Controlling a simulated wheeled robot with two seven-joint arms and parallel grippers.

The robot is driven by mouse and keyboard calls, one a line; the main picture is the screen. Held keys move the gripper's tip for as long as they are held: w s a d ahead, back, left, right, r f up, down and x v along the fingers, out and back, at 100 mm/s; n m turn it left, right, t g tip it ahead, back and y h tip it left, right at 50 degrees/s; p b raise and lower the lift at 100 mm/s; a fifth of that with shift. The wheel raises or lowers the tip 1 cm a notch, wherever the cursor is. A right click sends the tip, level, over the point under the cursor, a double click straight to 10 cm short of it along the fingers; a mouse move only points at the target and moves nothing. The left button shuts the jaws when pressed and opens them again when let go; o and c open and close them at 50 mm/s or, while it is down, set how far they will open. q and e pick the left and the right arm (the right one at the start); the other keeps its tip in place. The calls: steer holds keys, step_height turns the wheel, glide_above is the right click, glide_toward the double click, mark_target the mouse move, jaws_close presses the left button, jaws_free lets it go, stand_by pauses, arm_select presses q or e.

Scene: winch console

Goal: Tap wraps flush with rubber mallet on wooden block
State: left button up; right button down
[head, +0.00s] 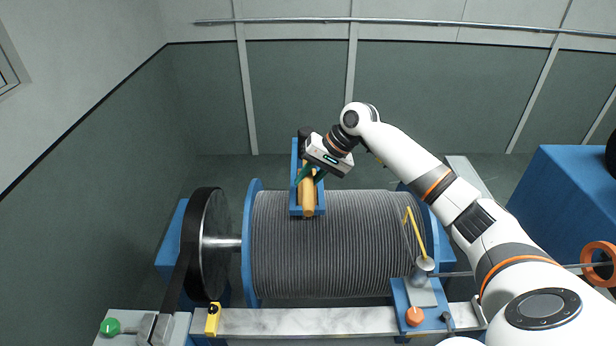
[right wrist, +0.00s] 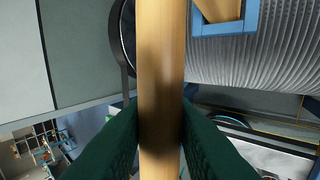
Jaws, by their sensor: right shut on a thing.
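My right gripper (head: 311,175) is shut on the tan wooden handle of the mallet (head: 308,198), above the far left part of the drum. In the right wrist view the handle (right wrist: 160,60) runs upright between the dark green fingers (right wrist: 160,130). A black part at the handle's far end, probably the mallet head, shows behind the gripper. Grey cable wraps (head: 330,250) lie in close rows on the drum. A tan wooden piece, perhaps the block (right wrist: 220,8), shows in a blue tray in the right wrist view. My left gripper is out of view.
The blue tray (head: 294,195) stands at the drum's far edge, under the mallet. Blue drum flanges (head: 255,240) and a black wheel (head: 206,245) are at the left. A lever post with a yellow rod (head: 416,235) stands near right. A pale rail (head: 310,322) crosses the front.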

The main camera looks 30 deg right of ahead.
steer(key=shift+w, duration=0.1)
step_height(320, 180, down, 6)
steer(key=b, duration=0.1)
step_height(320, 180, up, 6)
steer(key=p, duration=0.5)
steer(key=shift+f, duration=0.35)
